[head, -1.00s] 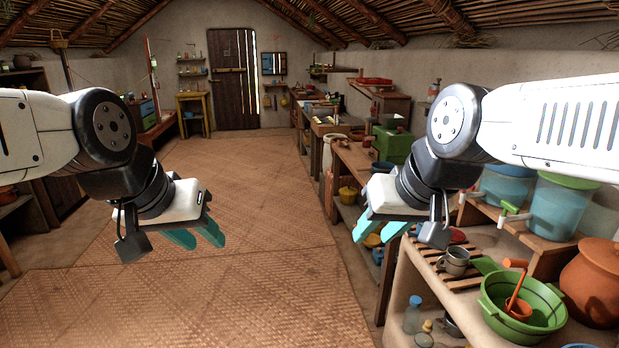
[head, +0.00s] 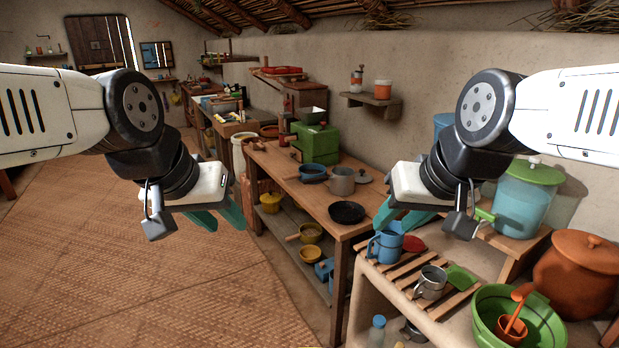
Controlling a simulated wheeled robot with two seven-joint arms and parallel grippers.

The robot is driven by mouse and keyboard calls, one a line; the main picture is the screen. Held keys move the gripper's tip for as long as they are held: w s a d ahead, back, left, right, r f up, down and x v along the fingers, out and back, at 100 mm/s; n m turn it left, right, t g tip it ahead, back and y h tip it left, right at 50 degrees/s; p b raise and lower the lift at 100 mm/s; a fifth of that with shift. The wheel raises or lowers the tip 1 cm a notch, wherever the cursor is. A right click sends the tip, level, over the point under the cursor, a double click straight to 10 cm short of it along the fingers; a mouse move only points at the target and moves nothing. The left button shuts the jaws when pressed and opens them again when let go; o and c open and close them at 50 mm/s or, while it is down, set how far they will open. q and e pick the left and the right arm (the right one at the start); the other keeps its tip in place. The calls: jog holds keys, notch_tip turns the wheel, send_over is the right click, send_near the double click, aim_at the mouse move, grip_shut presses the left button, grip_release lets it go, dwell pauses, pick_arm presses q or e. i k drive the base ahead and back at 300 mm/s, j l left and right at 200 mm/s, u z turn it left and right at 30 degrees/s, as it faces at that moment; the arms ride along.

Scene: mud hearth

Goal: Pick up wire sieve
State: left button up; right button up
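I cannot make out a wire sieve for certain in the head view. A round, dark, shallow dish (head: 346,212) lies on the near end of the long wooden table (head: 318,202); it is too small to tell if it has mesh. My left gripper (head: 218,217) is open and empty, in the air over the mat, left of the table. My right gripper (head: 400,216) is open and empty, in the air, overlapping the table's near right end in the picture. Nothing is between either pair of teal fingers.
A blue pot (head: 313,172), a grey pot (head: 341,181) and a green box (head: 318,144) stand on the table. A slatted rack (head: 412,276) holds a blue jug (head: 387,242) and a metal mug (head: 431,282). A green basin (head: 545,325) is at lower right. The woven mat (head: 150,270) is clear.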

aim_at(308, 170)
jog(key=i+j+z, duration=0.1)
jog(key=z, duration=0.7)
jog(key=i+j+z, duration=0.15)
jog(key=j+z, duration=0.15)
jog(key=j, duration=0.15)
jog(key=i+j+z, duration=0.15)
jog(key=j+z, duration=0.15)
jog(key=j, duration=0.15)
jog(key=j+z, duration=0.3)
jog(key=j, duration=0.2)
jog(key=i+j+z, duration=0.1)
jog(key=j, duration=1.4)
jog(key=j+z, duration=0.15)
jog(key=j, duration=1.35)
jog(key=i, duration=0.05)
